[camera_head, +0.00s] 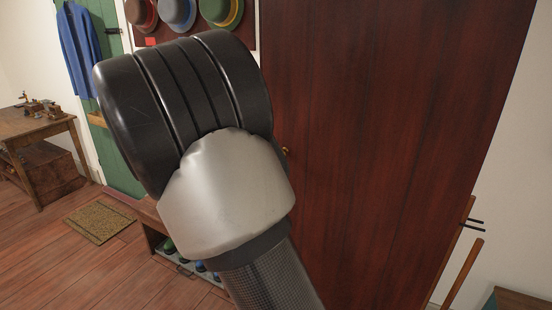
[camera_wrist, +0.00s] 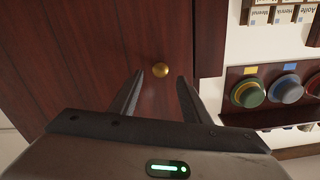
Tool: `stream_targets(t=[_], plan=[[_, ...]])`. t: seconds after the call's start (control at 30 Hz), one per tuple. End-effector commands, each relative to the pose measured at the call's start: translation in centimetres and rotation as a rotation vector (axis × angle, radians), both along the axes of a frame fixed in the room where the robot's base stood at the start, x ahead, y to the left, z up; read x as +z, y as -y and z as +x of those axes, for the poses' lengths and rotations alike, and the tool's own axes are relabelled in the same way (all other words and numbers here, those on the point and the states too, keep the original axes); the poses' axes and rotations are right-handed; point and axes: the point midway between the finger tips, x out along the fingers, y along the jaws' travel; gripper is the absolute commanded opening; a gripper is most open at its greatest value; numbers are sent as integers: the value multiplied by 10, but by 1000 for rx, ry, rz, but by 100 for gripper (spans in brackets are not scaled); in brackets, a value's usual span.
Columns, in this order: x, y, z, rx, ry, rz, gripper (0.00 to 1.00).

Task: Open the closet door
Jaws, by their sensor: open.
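The closet door (camera_head: 390,130) is a tall dark red-brown wooden panel filling the right half of the head view, and it looks shut. Its small round brass knob (camera_head: 286,150) shows just right of my arm. In the head view my arm hides the gripper.
A rack with hats (camera_head: 178,12) hangs left of the closet, above a low bench with shoes (camera_head: 188,270). A green door (camera_head: 122,160), a doormat (camera_head: 98,220) and a wooden table (camera_head: 30,125) are farther left. Wooden poles (camera_head: 462,272) stand at right.

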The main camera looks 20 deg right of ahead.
Motion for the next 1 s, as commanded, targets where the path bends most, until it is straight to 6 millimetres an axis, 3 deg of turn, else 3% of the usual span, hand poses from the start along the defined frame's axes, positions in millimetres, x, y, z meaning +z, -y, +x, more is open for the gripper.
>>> stream_targets(t=[0.2,0.63,0.9,1.0], plan=[[0,25,19,-1,0,-1,43],[0,33,25,1,0,0,43],[0,32,25,1,0,0,0],[0,32,25,1,0,1,0]])
